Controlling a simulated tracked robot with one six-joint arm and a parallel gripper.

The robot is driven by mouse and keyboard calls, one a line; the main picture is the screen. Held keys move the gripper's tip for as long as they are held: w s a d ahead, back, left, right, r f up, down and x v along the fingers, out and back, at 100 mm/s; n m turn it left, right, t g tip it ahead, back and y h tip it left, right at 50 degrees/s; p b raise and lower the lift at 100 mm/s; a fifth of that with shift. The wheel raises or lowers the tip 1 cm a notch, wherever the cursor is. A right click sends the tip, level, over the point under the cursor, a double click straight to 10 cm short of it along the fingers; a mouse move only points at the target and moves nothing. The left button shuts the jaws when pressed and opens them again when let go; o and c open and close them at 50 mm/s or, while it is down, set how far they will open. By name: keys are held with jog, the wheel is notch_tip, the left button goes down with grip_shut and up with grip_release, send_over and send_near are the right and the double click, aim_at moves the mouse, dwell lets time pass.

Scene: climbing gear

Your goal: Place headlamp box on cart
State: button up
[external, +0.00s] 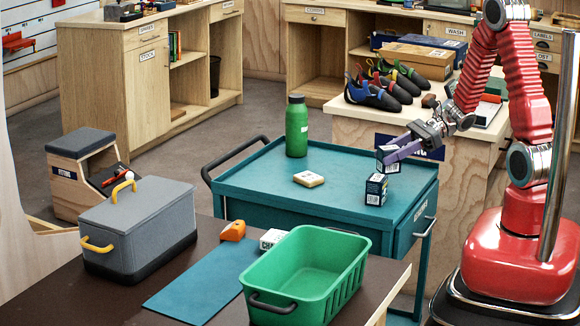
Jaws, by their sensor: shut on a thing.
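My gripper (393,153), with purple fingers, reaches in from the right over the teal cart (262,188). It is shut on a small dark box with white markings, which I take for the headlamp box (388,166). The fingers cover part of this box. A similar dark blue and white box (376,190) stands upright on the cart top, just below and slightly left of the held one. The two look very close in the picture; I cannot tell whether they touch. The print on both is too small to read.
A green bin (285,297) and grey cooler (140,228) sit on the front table. Climbing shoes (372,95) are on the counter behind.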

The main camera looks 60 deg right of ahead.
aim_at(389, 168)
jog(key=shift+f, duration=2.1)
jog(key=shift+f, duration=0.1)
jog(key=o, duration=1.1)
jog(key=v, duration=1.2)
